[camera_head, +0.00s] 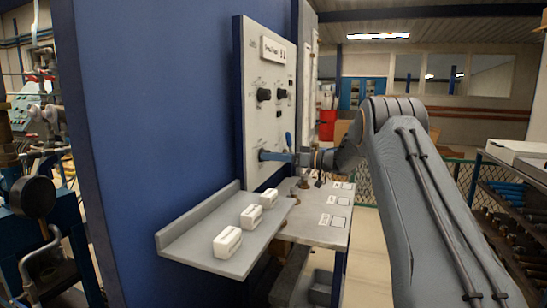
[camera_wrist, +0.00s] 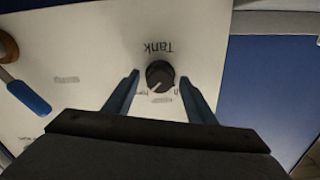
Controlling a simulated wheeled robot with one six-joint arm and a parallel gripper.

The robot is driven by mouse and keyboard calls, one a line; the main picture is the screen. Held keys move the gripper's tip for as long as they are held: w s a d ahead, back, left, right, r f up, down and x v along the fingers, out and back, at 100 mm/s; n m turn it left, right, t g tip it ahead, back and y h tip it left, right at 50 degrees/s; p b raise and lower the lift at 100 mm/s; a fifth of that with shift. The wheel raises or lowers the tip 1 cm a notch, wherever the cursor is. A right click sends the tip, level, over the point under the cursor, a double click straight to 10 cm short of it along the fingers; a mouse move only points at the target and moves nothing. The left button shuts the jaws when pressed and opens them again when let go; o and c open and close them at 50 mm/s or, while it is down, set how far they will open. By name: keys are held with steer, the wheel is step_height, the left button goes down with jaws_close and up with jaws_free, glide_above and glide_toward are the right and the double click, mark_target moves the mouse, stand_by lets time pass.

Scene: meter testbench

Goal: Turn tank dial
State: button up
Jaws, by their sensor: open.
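The tank dial (camera_wrist: 160,74) is a small round black knob with a pale pointer line on a light panel (camera_wrist: 85,50). The word "Tank" is printed beside it and appears upside down in the wrist view. My gripper (camera_wrist: 159,77) is open, with one blue finger on each side of the dial. Gaps show between the fingers and the knob, and nothing is held. In the head view my gripper (camera_head: 263,155) is at the lower part of the upright panel (camera_head: 255,60); the tank dial cannot be made out there.
Other black knobs (camera_head: 264,95) sit higher on the panel. A blue-handled lever (camera_wrist: 28,97) is left of the dial in the wrist view. Below, a grey shelf (camera_head: 190,215) holds three white meters (camera_head: 228,241), beside a bench (camera_head: 315,232) with white labels.

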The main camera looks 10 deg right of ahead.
steer(key=c, duration=1)
steer(key=shift+c, duration=0.2)
steer(key=shift+n+b, duration=6.05)
steer(key=shift+n, duration=2.95)
